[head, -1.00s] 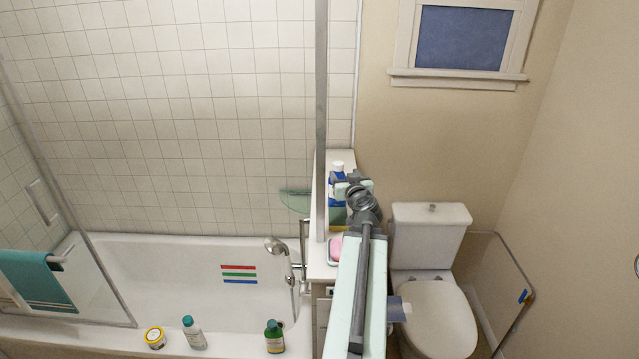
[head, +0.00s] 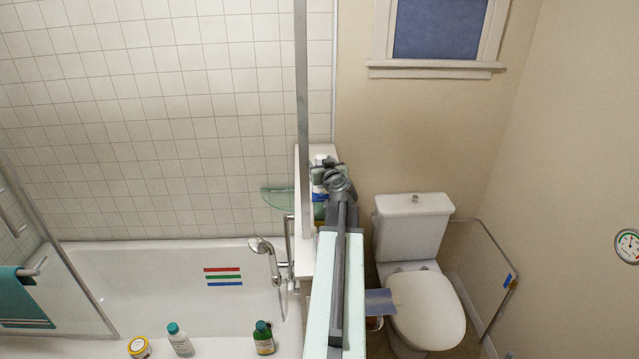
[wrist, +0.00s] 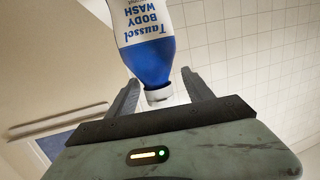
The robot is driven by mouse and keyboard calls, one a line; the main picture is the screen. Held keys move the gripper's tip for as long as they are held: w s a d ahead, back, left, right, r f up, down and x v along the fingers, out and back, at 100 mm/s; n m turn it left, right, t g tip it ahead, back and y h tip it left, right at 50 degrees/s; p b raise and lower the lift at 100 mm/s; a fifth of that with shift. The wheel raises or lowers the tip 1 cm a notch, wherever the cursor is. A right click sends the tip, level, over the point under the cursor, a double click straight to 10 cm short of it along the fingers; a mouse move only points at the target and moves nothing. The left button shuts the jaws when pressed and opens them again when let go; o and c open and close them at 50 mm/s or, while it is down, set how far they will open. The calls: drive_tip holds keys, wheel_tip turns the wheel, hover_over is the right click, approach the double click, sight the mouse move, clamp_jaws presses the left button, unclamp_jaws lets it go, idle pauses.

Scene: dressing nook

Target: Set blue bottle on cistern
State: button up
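The blue bottle, a body wash bottle with a white label and white cap, (wrist: 150,62) shows upside down in the wrist view, its cap towards my gripper. In the head view the blue bottle (head: 318,189) stands on the narrow ledge, partly hidden by my arm. My gripper (wrist: 160,78) is open, with one finger on each side of the bottle's cap end and gaps visible. In the head view my gripper (head: 328,172) is at the bottle's upper part. The white cistern (head: 411,232) stands right of the ledge, its lid bare except for a small button.
A ledge (head: 303,240) with a glass panel post divides the tub from the toilet. A greenish bottle (head: 320,211) is also on the ledge. Several containers stand on the tub rim. The toilet lid (head: 427,308) is closed; a rail stands right of it.

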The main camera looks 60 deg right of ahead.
drive_tip(key=shift+d, duration=0.1)
clamp_jaws()
drive_tip(key=shift+s, duration=0.1)
idle(1.1)
